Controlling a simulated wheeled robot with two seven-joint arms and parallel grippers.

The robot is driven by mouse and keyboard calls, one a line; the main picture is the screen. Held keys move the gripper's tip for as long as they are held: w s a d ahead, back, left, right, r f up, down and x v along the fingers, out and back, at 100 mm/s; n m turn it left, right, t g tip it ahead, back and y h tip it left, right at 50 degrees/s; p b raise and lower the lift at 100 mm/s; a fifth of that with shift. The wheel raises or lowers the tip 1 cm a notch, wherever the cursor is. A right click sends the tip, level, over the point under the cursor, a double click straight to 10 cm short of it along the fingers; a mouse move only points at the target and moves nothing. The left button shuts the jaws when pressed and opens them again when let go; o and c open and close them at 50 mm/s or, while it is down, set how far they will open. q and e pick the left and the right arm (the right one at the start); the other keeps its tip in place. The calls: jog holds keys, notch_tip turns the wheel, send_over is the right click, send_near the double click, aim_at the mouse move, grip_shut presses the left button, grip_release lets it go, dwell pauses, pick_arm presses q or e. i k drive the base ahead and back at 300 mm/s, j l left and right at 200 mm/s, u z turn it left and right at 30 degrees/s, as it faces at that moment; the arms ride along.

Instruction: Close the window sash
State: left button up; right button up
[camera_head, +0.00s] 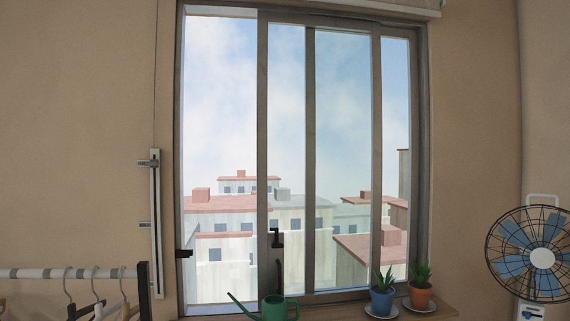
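The window sash (263,130) is a grey-brown framed glass pane. It stands away from the left side of the window frame (422,150), leaving a tall open gap at the left. Its right stile (376,130) overlaps the pane behind it. A dark handle (277,238) sits low near the sash's left stile. A small dark catch (184,254) is on the left side of the frame. Neither of my grippers is in view.
On the sill (440,311) are a green watering can (274,309), a blue potted plant (381,301) and an orange potted plant (420,296). A fan (520,262) stands right. A clothes rail (100,273) with hangers is lower left, beside a vertical wall bar (156,220).

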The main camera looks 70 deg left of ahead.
aim_at(270, 262)
jog(key=u, duration=1.75)
jog(key=l+u, duration=0.1)
jog(key=u, duration=0.15)
jog(key=i, duration=0.05)
